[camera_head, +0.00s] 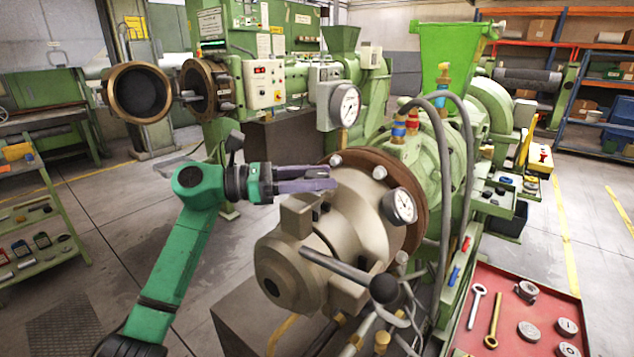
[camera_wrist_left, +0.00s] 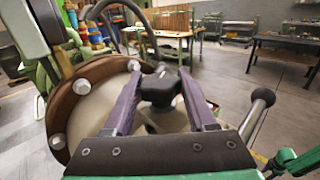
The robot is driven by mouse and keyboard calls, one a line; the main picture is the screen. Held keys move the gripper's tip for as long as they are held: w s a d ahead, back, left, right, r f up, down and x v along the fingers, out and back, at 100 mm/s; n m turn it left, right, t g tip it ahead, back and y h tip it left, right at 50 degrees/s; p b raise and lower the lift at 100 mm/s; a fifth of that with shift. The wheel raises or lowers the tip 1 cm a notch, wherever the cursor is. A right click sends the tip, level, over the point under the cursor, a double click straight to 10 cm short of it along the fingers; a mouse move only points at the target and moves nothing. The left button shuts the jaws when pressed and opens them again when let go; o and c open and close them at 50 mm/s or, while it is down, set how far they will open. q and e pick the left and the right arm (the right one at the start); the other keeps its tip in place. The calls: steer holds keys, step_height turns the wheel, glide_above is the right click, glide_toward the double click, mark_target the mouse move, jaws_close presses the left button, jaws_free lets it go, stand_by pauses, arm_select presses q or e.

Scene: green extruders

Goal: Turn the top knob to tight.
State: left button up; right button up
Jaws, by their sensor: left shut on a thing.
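The top knob (camera_wrist_left: 160,90) is black and lobed and sits on the pale metal extruder head (camera_head: 345,225). In the left wrist view it lies between the two purple fingers of my left gripper (camera_wrist_left: 157,75), which is shut on it. In the head view my left gripper (camera_head: 308,179) reaches in from the left over the top of the extruder head, and its fingers mostly hide the knob. I cannot read any tight mark or the knob's angle. My right gripper is in neither view.
A lever with a black ball (camera_head: 384,288) sticks out of the head's front, and it shows in the left wrist view (camera_wrist_left: 263,97). A dial gauge (camera_head: 399,206) and a brown bolted flange (camera_head: 410,180) are close by. A red tray (camera_head: 505,320) with tools stands at the lower right.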

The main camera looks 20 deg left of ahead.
arm_select(q)
steer(key=m+g+h, duration=0.1)
steer(key=m+g, duration=0.1)
steer(key=g, duration=0.1)
steer(key=shift+g, duration=0.3)
steer(key=m+g, duration=0.3)
steer(key=g, duration=0.1)
steer(key=shift+r+h+p, duration=0.1)
steer(key=shift+h+p, duration=0.2)
steer(key=shift+p, duration=0.05)
steer(key=shift+m+g, duration=0.3)
steer(key=shift+g, duration=0.5)
steer(key=o, duration=1.4)
